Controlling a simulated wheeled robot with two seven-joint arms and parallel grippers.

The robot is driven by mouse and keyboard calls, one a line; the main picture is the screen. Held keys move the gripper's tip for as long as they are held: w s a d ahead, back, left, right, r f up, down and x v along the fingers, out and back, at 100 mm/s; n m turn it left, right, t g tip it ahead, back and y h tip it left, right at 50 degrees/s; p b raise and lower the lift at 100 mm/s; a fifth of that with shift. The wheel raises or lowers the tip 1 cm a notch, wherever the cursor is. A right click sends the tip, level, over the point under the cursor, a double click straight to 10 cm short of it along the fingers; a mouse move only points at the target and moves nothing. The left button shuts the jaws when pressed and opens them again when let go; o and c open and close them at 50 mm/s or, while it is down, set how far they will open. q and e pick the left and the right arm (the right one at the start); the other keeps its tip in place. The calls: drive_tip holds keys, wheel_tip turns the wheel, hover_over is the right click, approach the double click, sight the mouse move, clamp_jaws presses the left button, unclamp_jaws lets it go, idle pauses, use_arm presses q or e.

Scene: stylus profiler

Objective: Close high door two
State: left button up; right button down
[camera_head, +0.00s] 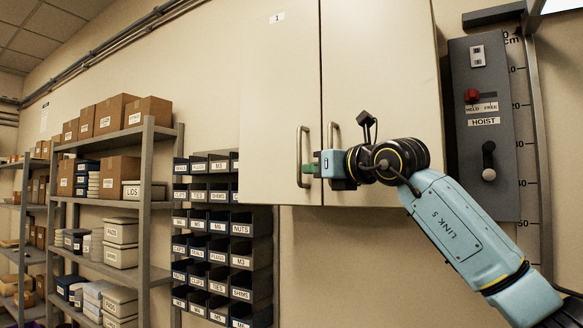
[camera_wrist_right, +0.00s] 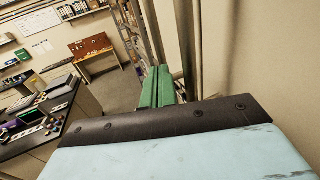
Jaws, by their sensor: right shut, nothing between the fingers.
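A pale wall cabinet has two doors side by side. The left door (camera_head: 280,80) carries a label "1" and a vertical handle (camera_head: 299,157). The right door (camera_head: 378,70), which I take as high door two, has its own handle (camera_head: 333,132), partly hidden by my gripper. The doors look nearly flush, with a dark seam between them; I cannot tell whether the right one is slightly ajar. My right gripper (camera_head: 312,168) is shut and empty, its green tips near the seam and handles. Contact is unclear. In the right wrist view its green fingers (camera_wrist_right: 157,88) are together.
A grey hoist panel (camera_head: 484,130) with a red knob and lever is right of the cabinet. Labelled bins (camera_head: 215,225) stand below left, and shelves with boxes (camera_head: 147,180) further left. The wrist view shows a dark bench (camera_wrist_right: 85,105) and open floor (camera_wrist_right: 115,88).

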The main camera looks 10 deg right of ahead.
drive_tip(key=shift+w+d, duration=0.2)
drive_tip(key=shift+a, duration=0.1)
